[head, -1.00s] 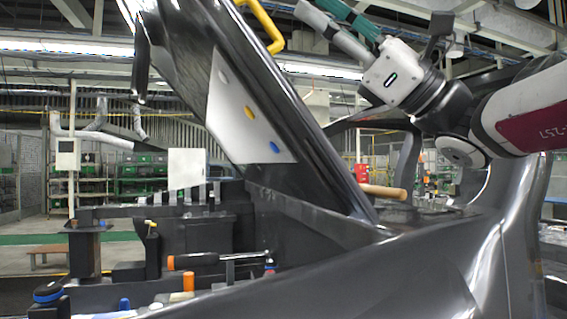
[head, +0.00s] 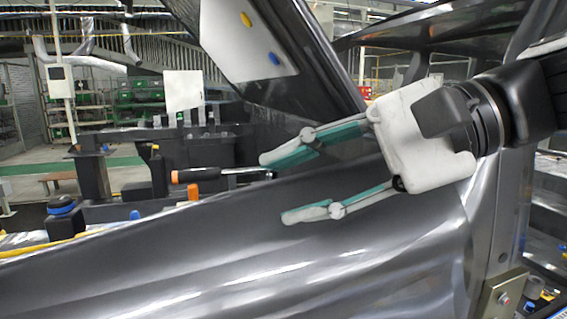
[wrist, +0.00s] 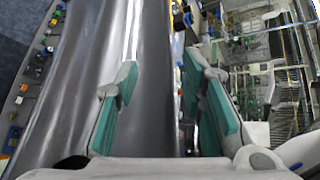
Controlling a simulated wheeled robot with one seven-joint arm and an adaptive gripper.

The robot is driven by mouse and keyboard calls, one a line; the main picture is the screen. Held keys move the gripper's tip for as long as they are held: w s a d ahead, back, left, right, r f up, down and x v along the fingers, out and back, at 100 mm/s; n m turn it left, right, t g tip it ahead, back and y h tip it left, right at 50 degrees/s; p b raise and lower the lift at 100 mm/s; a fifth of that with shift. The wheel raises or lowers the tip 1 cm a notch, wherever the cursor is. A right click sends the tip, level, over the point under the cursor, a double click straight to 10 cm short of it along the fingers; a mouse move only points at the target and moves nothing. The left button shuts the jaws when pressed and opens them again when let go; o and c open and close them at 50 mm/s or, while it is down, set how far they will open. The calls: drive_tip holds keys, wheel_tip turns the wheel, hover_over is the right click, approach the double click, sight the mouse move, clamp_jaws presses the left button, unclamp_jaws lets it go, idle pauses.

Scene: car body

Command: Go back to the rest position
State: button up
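My gripper (head: 283,187) is in the middle of the head view, in front of the dark car body (head: 330,255). Its two teal-padded fingers point left and stand apart with nothing between them. In the wrist view my gripper (wrist: 160,75) also has its fingers apart, with the glossy car body panel (wrist: 75,95) showing beside and beyond them. I cannot tell how near the fingers are to the panel.
A slanted dark pillar (head: 320,60) with a white sheet (head: 240,40) stands above and behind my gripper. A black bench with an orange-handled tool (head: 190,176) is at left, behind the panel. A metal bracket (head: 497,298) is at lower right.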

drive_tip(key=s+d+f+n+h, duration=0.3)
drive_tip(key=d+f+h, duration=0.3)
drive_tip(key=d+f, duration=0.2)
drive_tip(key=s+d+f+n+t+h, duration=0.1)
drive_tip(key=s+d+f+n+h, duration=0.2)
drive_tip(key=d+f+h, duration=0.3)
drive_tip(key=d+f+n, duration=0.1)
drive_tip(key=d+f, duration=0.2)
drive_tip(key=f, duration=0.2)
drive_tip(key=shift+s+d+f+h, duration=0.15)
drive_tip(key=shift+s+d+h, duration=0.15)
drive_tip(key=shift+h, duration=0.1)
